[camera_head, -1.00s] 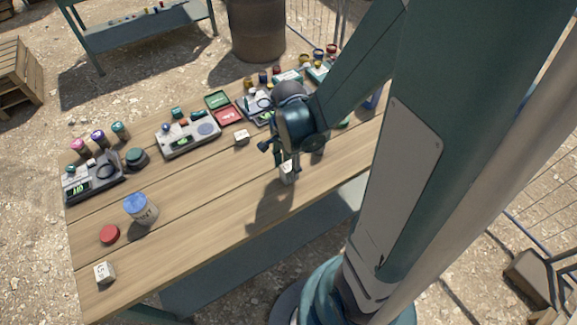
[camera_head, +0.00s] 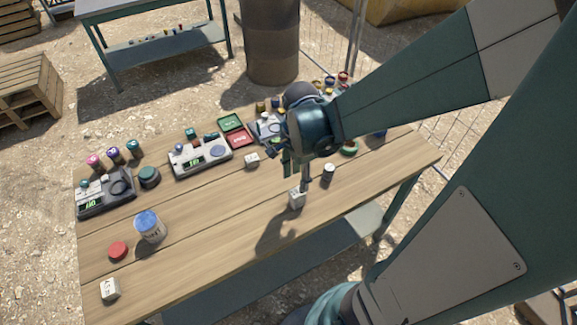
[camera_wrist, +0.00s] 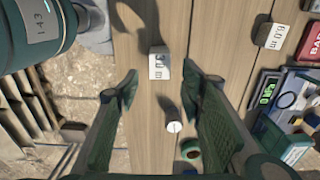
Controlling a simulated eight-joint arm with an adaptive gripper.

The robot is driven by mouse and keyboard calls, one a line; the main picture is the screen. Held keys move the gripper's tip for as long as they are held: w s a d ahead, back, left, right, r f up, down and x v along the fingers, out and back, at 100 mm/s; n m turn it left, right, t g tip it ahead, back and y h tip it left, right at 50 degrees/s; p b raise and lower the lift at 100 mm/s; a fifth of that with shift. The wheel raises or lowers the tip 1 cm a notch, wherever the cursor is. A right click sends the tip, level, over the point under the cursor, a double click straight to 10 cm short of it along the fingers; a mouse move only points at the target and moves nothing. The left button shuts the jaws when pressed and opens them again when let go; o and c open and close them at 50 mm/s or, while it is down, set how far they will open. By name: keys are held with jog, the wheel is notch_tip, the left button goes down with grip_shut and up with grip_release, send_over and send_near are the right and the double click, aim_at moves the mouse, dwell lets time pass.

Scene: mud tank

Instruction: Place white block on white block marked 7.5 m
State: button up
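A white block (camera_head: 297,199) stands on the wooden table (camera_head: 215,213) below my gripper (camera_head: 297,178). In the wrist view this block (camera_wrist: 160,63) lies ahead, in line with the gap between my fingertips (camera_wrist: 159,74), its dark marking sideways and hard to read. My gripper is open and empty, its fingers apart and clear of the block. Another white block (camera_head: 252,160) sits farther back; in the wrist view one block (camera_wrist: 270,36) at the right reads 6.0 m. A third white block (camera_head: 110,289) lies at the front left, its small marking possibly an upside-down 7.5.
A black cylinder with a white top (camera_head: 328,172) stands close right of my gripper. Scales (camera_head: 200,155) and trays line the back. The middle front of the table is clear.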

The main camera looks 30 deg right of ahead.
jog(key=shift+r, duration=2.05)
jog(key=shift+a, duration=0.1)
notch_tip(320, 180, up, 13)
jog(key=n+t, duration=0.6)
jog(key=n, duration=1)
send_over(297, 191)
jog(key=s+a, duration=0.2)
jog(key=a, duration=0.6)
jog(key=shift+s+a+r+n+t, duration=0.1)
jog(key=shift+a+r+n+t, duration=0.2)
jog(key=shift+r+n, duration=0.2)
jog(key=shift+s+a+r+n+t, duration=0.15)
jog(key=shift+r+n+t, duration=0.15)
jog(key=shift+r+n, duration=0.2)
jog(key=shift+w, duration=0.1)
